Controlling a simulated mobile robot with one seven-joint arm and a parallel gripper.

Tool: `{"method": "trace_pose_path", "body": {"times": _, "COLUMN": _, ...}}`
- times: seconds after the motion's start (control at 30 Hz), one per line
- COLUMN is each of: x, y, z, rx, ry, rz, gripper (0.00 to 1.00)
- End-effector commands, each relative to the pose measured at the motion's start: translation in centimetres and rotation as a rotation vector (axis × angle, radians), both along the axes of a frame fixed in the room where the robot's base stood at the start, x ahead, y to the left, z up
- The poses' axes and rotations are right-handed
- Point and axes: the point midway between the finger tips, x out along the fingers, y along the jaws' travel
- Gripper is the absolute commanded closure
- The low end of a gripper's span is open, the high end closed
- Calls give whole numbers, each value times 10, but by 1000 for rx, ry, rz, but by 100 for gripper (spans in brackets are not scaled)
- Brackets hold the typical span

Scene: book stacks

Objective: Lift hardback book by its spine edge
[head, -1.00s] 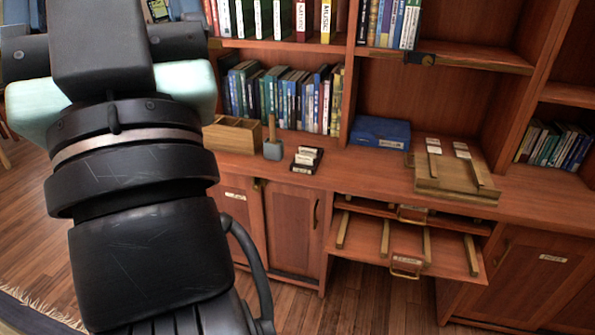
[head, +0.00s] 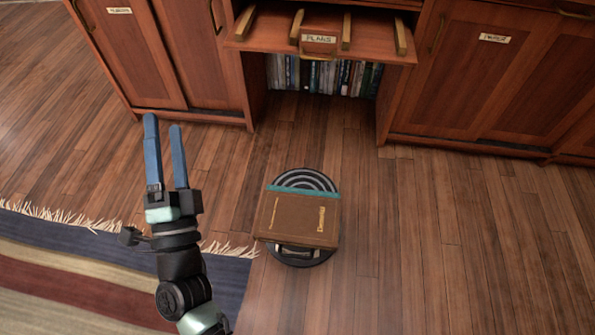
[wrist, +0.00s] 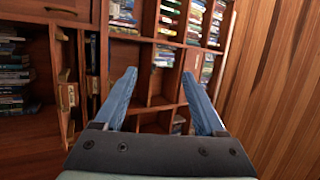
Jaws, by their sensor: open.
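A teal strip runs along the book's far edge. I cannot tell for sure which edge is the spine. My gripper (head: 164,122) is open and empty, to the left of the book and apart from it. Its two blue fingers point toward the cabinet. In the wrist view the gripper (wrist: 165,80) shows both fingers spread with nothing between them; the book is not in that view.
A wooden cabinet (head: 160,50) stands beyond, with a pulled-out shelf (head: 320,45) labelled PLANS and books (head: 335,78) in the recess below it. A striped, fringed rug (head: 90,265) lies at the lower left. The wooden floor (head: 460,250) to the right is clear.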

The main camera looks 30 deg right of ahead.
Motion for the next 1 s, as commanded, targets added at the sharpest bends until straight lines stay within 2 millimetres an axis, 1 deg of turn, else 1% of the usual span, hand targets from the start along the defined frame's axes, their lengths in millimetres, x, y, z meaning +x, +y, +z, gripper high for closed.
{"method": "trace_pose_path", "body": {"times": 0.03, "x": -7, "y": -6, "z": -66, "rx": 50, "ry": 39, "rz": -21, "gripper": 28}}
{"method": "trace_pose_path", "body": {"times": 0.07, "x": -12, "y": -10, "z": -93, "rx": 82, "ry": 58, "rz": -37, "gripper": 28}}
{"method": "trace_pose_path", "body": {"times": 0.1, "x": -20, "y": -15, "z": -129, "rx": 122, "ry": 85, "rz": -59, "gripper": 28}}
{"method": "trace_pose_path", "body": {"times": 0.17, "x": -33, "y": -24, "z": -183, "rx": 179, "ry": 123, "rz": -101, "gripper": 28}}
{"method": "trace_pose_path", "body": {"times": 0.2, "x": -44, "y": -29, "z": -218, "rx": 214, "ry": 148, "rz": -131, "gripper": 28}}
{"method": "trace_pose_path", "body": {"times": 0.27, "x": -63, "y": -38, "z": -268, "rx": 260, "ry": 187, "rz": -180, "gripper": 28}}
{"method": "trace_pose_path", "body": {"times": 0.3, "x": -75, "y": -43, "z": -299, "rx": 287, "ry": 210, "rz": -214, "gripper": 28}}
{"method": "trace_pose_path", "body": {"times": 0.37, "x": -95, "y": -51, "z": -340, "rx": 319, "ry": 241, "rz": -263, "gripper": 28}}
{"method": "trace_pose_path", "body": {"times": 0.4, "x": -108, "y": -56, "z": -364, "rx": 337, "ry": 260, "rz": -294, "gripper": 28}}
{"method": "trace_pose_path", "body": {"times": 0.43, "x": -117, "y": -59, "z": -379, "rx": 348, "ry": 272, "rz": -315, "gripper": 28}}
{"method": "trace_pose_path", "body": {"times": 0.5, "x": -136, "y": -65, "z": -408, "rx": 367, "ry": 296, "rz": -361, "gripper": 28}}
{"method": "trace_pose_path", "body": {"times": 0.53, "x": -142, "y": -67, "z": -418, "rx": 373, "ry": 304, "rz": -377, "gripper": 28}}
{"method": "trace_pose_path", "body": {"times": 0.6, "x": -155, "y": -71, "z": -434, "rx": 383, "ry": 318, "rz": -406, "gripper": 28}}
{"method": "trace_pose_path", "body": {"times": 0.7, "x": -163, "y": -76, "z": -445, "rx": 390, "ry": 328, "rz": -430, "gripper": 28}}
{"method": "trace_pose_path", "body": {"times": 0.77, "x": -161, "y": -81, "z": -448, "rx": 393, "ry": 328, "rz": -436, "gripper": 28}}
{"method": "trace_pose_path", "body": {"times": 1.0, "x": -128, "y": -112, "z": -447, "rx": 393, "ry": 326, "rz": -435, "gripper": 28}}
